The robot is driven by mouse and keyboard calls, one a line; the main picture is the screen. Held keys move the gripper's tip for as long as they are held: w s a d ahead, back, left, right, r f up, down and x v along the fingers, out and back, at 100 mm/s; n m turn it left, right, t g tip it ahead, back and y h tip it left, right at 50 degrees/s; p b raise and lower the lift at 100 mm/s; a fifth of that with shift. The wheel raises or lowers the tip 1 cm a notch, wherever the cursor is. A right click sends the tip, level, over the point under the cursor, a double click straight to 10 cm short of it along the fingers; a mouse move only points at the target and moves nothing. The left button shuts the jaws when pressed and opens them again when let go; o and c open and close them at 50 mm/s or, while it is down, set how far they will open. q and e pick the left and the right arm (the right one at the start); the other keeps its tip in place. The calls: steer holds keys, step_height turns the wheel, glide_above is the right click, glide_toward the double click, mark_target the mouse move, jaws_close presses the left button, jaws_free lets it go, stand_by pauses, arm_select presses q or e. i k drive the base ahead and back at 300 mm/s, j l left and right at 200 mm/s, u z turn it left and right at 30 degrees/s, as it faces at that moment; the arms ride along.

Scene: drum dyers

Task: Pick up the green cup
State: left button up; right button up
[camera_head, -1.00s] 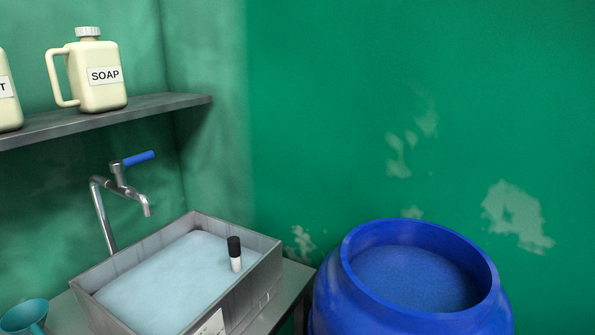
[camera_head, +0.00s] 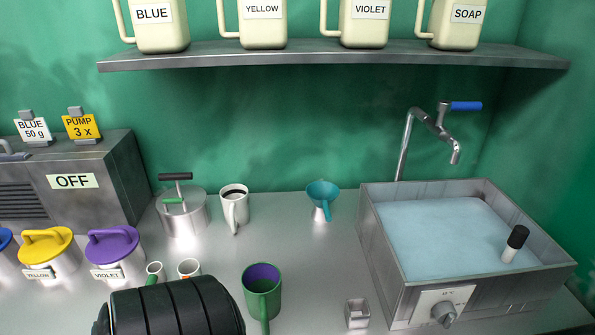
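The green cup (camera_head: 262,296) stands upright on the metal counter, near the bottom middle of the head view. Its inside is purple, and its green handle points toward the bottom edge of the picture. Neither of my grippers shows in the head view, so nothing is seen holding or touching the cup.
A black ribbed cylinder (camera_head: 175,308) lies close left of the cup. Two small cups (camera_head: 189,268), a white mug (camera_head: 234,207) and a teal funnel (camera_head: 322,196) stand behind. A small metal box (camera_head: 357,313) and a sink (camera_head: 372,240) are right. A shelf (camera_head: 330,58) hangs above.

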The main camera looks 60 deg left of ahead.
mark_target(262, 281)
steer(key=k+j+u, duration=0.15)
steer(key=u, duration=0.15)
steer(key=k+j+u, duration=0.1)
steer(key=j+u, duration=0.15)
steer(key=j, duration=0.15)
steer(key=u, duration=1.05)
